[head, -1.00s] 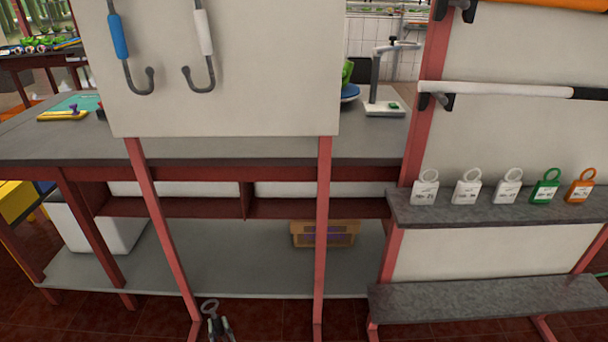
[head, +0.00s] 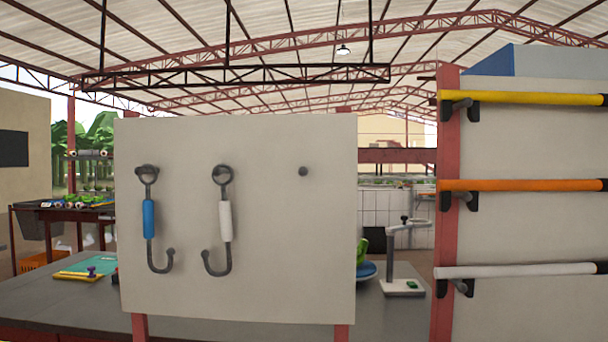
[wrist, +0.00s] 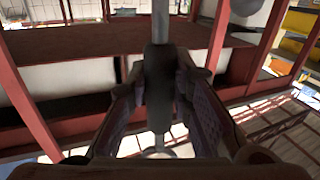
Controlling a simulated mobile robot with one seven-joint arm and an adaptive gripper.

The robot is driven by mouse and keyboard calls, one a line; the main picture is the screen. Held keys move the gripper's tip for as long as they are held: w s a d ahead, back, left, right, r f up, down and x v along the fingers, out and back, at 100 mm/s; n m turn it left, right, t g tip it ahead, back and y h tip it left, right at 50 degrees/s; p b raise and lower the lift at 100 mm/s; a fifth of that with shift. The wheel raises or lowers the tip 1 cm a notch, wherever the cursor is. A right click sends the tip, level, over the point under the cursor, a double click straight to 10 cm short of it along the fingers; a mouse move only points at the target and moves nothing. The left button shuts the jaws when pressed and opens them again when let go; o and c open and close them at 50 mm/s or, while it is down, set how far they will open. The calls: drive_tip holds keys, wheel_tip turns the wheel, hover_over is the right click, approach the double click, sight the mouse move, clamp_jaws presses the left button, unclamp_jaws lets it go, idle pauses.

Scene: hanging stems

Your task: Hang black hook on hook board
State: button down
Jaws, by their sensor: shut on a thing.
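The hook board (head: 265,270) is a pale upright panel in the head view. A blue-handled hook (head: 149,220) and a white-handled hook (head: 225,222) hang on it by their rings. A bare dark peg (head: 303,171) sticks out at its upper right. In the wrist view my gripper (wrist: 160,88) is shut on the black hook (wrist: 158,65). Its black handle lies between the fingers, with grey metal running on above and below. The fingers partly cover it. My gripper is outside the head view.
A rack (head: 447,220) with yellow, orange and white bars stands right of the board. A grey worktable (head: 60,305) lies behind the board, with a grey stand (head: 400,285) on it. Red frame posts and shelves fill the wrist view's background.

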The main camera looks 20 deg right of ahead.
drive_tip(key=shift+r, duration=0.15)
drive_tip(key=w+d+r+m+h+p, duration=0.1)
drive_tip(key=w+d+r, duration=0.1)
drive_tip(key=w+r, duration=0.6)
drive_tip(key=w+d+r+p, duration=0.15)
drive_tip(key=w+r, duration=0.35)
drive_tip(key=r, duration=0.6)
drive_tip(key=w+d+r+m+h+p, duration=0.1)
drive_tip(key=w+d+r, duration=0.15)
drive_tip(key=r, duration=0.75)
drive_tip(key=w+d+r+h, duration=0.1)
drive_tip(key=d+r, duration=0.2)
drive_tip(key=r, duration=0.7)
drive_tip(key=s+d+r+m+h+p, duration=0.1)
drive_tip(key=s+d+r, duration=0.15)
drive_tip(key=r, duration=0.65)
drive_tip(key=s+d+r+m+h+p, duration=0.1)
drive_tip(key=s+d+r+h, duration=0.15)
drive_tip(key=r, duration=0.75)
drive_tip(key=s+d+r+m+g+h+p, duration=0.2)
drive_tip(key=s+d+r, duration=0.1)
drive_tip(key=s+r, duration=1.15)
drive_tip(key=w+d+r, duration=0.1)
drive_tip(key=w+d, duration=0.1)
drive_tip(key=w, duration=0.5)
drive_tip(key=shift+w+r, duration=0.15)
drive_tip(key=shift+w, duration=0.05)
